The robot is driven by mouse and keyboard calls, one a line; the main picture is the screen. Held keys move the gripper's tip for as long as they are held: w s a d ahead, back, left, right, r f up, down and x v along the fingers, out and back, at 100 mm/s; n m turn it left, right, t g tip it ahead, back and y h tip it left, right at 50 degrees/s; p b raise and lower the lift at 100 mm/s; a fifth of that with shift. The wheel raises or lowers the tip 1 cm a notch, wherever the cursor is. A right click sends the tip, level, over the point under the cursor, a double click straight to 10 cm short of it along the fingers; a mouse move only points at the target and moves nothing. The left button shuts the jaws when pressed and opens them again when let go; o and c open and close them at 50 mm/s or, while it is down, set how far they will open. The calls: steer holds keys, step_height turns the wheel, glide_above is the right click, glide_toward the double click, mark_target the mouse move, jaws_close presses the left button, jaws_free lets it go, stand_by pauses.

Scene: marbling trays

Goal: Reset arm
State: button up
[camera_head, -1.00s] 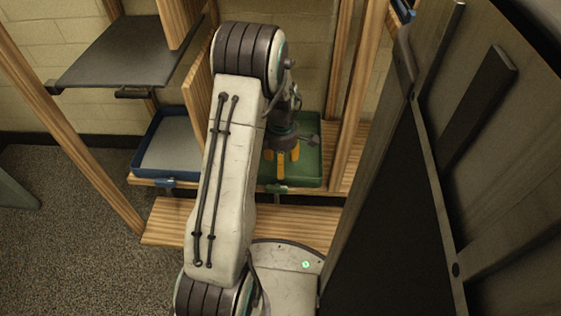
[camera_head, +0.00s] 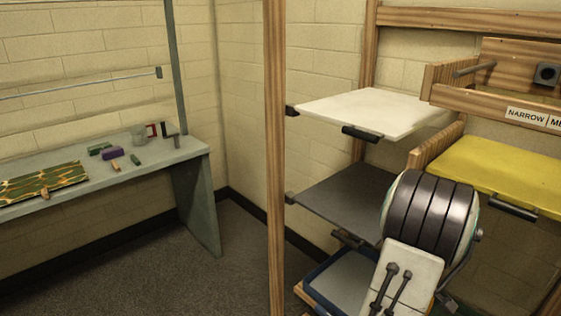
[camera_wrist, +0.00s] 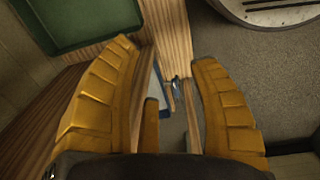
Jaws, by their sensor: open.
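My gripper (camera_wrist: 163,54) shows in the wrist view with its yellow segmented fingers spread apart and nothing between them. Below it are a wooden shelf edge and a strip of the carpeted floor. A green tray (camera_wrist: 95,40) lies at the upper left of that view, beside the left finger and apart from it as far as I can tell. In the head view my arm's dark banded joint and white link stand at the lower right. My gripper is not clearly visible there.
A wooden rack holds a white board (camera_head: 375,108), a dark grey shelf (camera_head: 335,200), a yellow board (camera_head: 500,170) and a blue tray (camera_head: 345,285). A bench (camera_head: 165,155) with a patterned sheet (camera_head: 45,184) and small items stands left. Carpeted floor (camera_head: 150,270) is open between.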

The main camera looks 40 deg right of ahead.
steer(key=w+a+r+t+p, duration=0.1)
steer(key=w+a+r+p, duration=0.6)
steer(key=a+r, duration=0.45)
steer(key=w+a+r+t+p, duration=0.1)
steer(key=w+a+r+p, duration=0.6)
steer(key=r, duration=0.7)
steer(key=s+a+r+p, duration=0.3)
steer(key=a+r+p, duration=0.3)
steer(key=a+r, duration=0.2)
steer(key=s+a+r+t+p, duration=0.1)
steer(key=s+a+r+p, duration=0.2)
steer(key=a+r+p, duration=0.3)
steer(key=a+r, duration=0.1)
steer(key=a, duration=0.3)
steer(key=shift+a+r+m+y, duration=0.2)
steer(key=shift+r+m+y, duration=0.15)
steer(key=shift+m+y, duration=0.05)
